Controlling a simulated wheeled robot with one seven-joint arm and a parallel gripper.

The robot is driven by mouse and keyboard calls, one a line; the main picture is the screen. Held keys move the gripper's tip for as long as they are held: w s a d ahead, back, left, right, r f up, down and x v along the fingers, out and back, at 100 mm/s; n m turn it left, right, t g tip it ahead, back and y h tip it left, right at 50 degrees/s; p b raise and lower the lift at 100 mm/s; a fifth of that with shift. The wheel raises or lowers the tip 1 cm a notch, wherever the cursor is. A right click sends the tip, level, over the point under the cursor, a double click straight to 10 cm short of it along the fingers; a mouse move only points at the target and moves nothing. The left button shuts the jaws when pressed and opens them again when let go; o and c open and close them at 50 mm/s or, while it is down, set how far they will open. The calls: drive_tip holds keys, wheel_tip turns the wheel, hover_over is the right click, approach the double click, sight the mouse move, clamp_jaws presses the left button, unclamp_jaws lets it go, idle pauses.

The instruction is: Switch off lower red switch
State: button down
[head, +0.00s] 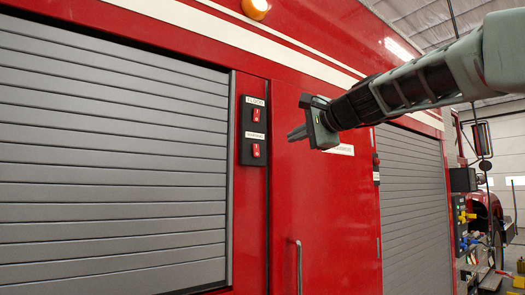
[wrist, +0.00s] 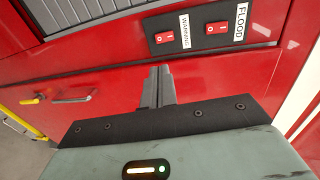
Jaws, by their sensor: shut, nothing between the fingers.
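The lower red switch (head: 256,150) sits on a black panel under a small white label, on the red vehicle side. In the wrist view the same switch (wrist: 165,38) is beside the label "WARNING". The upper red switch (head: 256,115) is above it, under the label "FLOOD", and shows in the wrist view too (wrist: 217,28). My gripper (head: 291,136) is to the right of the panel, its fingers pointing left toward it and apart from it. In the wrist view its fingers (wrist: 159,72) are together and empty, below the switches. I cannot tell which way either rocker is tipped.
A grey roller shutter (head: 110,160) is left of the panel; another (head: 412,200) is at right. A vertical door handle (head: 298,265) stands out from the red door below my gripper. An orange lamp (head: 255,8) is above.

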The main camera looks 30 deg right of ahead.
sight(257, 154)
idle(0.3)
drive_tip(key=w+p, duration=0.1)
drive_tip(key=w, duration=0.3)
drive_tip(key=w+f+p, duration=0.1)
drive_tip(key=w, duration=0.4)
drive_tip(key=w+f+p, duration=0.1)
drive_tip(key=w+p, duration=0.1)
drive_tip(key=w, duration=0.3)
drive_tip(key=shift+a+f, duration=0.1)
drive_tip(key=shift+a, duration=0.15)
drive_tip(key=shift+f, duration=0.1)
